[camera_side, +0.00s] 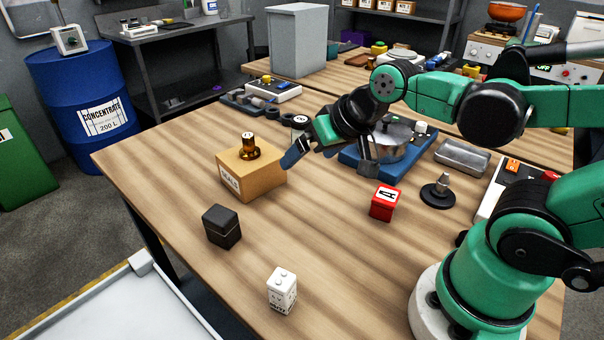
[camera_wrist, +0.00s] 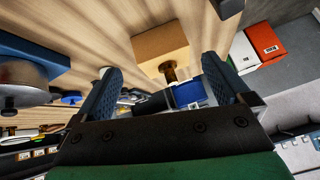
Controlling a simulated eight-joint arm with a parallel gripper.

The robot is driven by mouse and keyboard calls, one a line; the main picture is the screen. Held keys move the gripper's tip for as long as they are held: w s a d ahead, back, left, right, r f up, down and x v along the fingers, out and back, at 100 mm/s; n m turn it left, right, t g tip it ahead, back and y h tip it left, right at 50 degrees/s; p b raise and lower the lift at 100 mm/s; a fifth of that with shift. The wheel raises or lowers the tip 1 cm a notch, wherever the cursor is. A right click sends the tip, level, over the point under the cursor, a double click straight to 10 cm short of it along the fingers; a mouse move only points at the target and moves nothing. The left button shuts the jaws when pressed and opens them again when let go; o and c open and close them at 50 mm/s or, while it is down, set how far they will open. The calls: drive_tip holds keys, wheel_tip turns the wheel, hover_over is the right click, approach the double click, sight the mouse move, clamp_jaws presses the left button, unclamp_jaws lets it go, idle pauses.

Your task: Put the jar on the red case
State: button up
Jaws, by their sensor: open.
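A small amber-brown vessel with a dark top, which looks like the jar (camera_side: 250,142), stands upright on a cardboard box (camera_side: 233,186) marked SEALS. In the wrist view the jar (camera_wrist: 169,72) shows between my fingers, beyond their tips, with the box (camera_wrist: 160,42) beside it. The red case (camera_side: 383,203), a small red cube with a white label bearing a letter A, sits on the bench to the right of the box. My gripper (camera_side: 328,161) is open and empty, above the bench between the box and the red case. The gripper (camera_wrist: 161,68) also shows open in the wrist view.
A black box (camera_side: 222,227) and a white block (camera_side: 282,291) stand on the near bench. A blue tray (camera_side: 350,158) with a metal pot (camera_side: 391,145) lies behind my gripper. A dark stand (camera_side: 437,194) is right of the red case.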

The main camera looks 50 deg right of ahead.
drive_tip(key=shift+o, duration=0.2)
drive_tip(key=n, duration=0.1)
drive_tip(key=s+n, duration=0.1)
drive_tip(key=n, duration=0.1)
drive_tip(key=shift+s+a, duration=0.25)
